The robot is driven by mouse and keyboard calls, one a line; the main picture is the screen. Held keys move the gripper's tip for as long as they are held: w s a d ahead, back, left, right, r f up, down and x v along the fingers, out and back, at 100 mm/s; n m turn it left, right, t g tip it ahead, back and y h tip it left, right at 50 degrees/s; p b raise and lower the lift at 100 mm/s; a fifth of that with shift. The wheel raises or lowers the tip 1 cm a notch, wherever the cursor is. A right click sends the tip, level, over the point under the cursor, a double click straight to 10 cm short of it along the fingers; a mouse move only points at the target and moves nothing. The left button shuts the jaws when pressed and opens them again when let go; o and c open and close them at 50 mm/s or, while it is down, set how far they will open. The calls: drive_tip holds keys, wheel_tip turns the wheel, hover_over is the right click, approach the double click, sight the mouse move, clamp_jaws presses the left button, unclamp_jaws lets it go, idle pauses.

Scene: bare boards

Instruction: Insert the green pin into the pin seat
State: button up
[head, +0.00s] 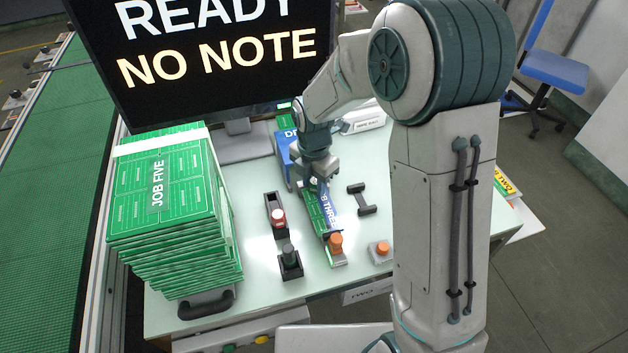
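My gripper (316,184) points down over the far part of a green board (312,206) marked "JOB THREE" in the middle of the table. Its fingers are small and partly merged with the wrist, so I cannot tell whether they are open or hold anything. I cannot clearly make out a green pin. A dark grey-green knob (289,251) stands upright in a small black holder (290,268) left of the board's near end; whether it is the pin is unclear. I cannot identify the pin seat for certain; the area under my gripper is hidden.
A red-topped part (279,217) sits in a long black holder. Orange knobs stand at the board's near end (336,242) and to its right (380,248). A tall "JOB FIVE" stack (165,190) fills the left; a monitor (200,60) stands behind.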

sight(313, 181)
drive_tip(key=shift+o, duration=1)
drive_tip(key=shift+a, duration=0.1)
wheel_tip(313, 181, up, 14)
drive_tip(key=shift+f, duration=0.1)
